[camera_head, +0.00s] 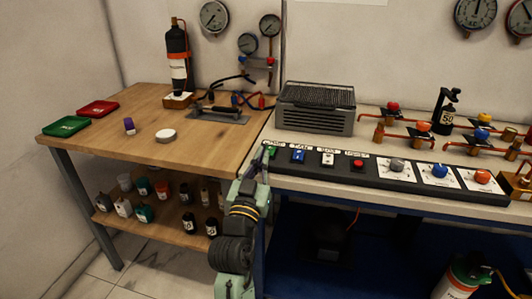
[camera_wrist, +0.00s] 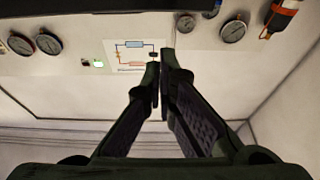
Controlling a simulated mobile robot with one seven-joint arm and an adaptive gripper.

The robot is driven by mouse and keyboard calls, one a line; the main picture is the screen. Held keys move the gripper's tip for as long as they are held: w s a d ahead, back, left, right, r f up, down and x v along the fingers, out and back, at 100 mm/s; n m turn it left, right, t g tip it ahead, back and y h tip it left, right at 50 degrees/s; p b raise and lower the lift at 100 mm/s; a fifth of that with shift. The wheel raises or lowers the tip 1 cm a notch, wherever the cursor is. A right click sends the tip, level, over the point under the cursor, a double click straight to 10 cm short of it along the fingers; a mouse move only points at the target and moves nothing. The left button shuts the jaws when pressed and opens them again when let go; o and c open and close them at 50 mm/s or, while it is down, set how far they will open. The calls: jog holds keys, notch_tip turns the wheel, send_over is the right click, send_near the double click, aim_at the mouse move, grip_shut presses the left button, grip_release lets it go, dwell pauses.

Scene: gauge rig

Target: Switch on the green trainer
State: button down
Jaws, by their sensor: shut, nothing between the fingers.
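A green switch (camera_head: 271,151) sits at the left end of a dark strip on the front of the right bench, under a small label too small to read for certain. My gripper (camera_head: 263,160) is just beside it at the strip's left end, overlapping it in the head view; I cannot tell whether they touch. The switch's position is partly hidden and too small to tell. In the wrist view my gripper's fingers (camera_wrist: 160,60) are together and hold nothing.
Along the dark strip (camera_head: 405,180) are a blue switch (camera_head: 298,156), a white switch (camera_head: 327,159), a red button (camera_head: 358,164) and several knobs. A grey grilled box (camera_head: 316,108) stands behind. A wooden bench (camera_head: 95,140) with trays and a black bottle (camera_head: 178,55) is left.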

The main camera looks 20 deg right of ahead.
jog(key=shift+f+b+v, duration=0.1)
jog(key=shift+b+v, duration=0.25)
jog(key=shift+v, duration=0.85)
jog(key=shift+f+b+v, duration=0.15)
jog(key=shift+b+v, duration=0.2)
jog(key=shift+v, duration=0.85)
jog(key=shift+d, duration=0.1)
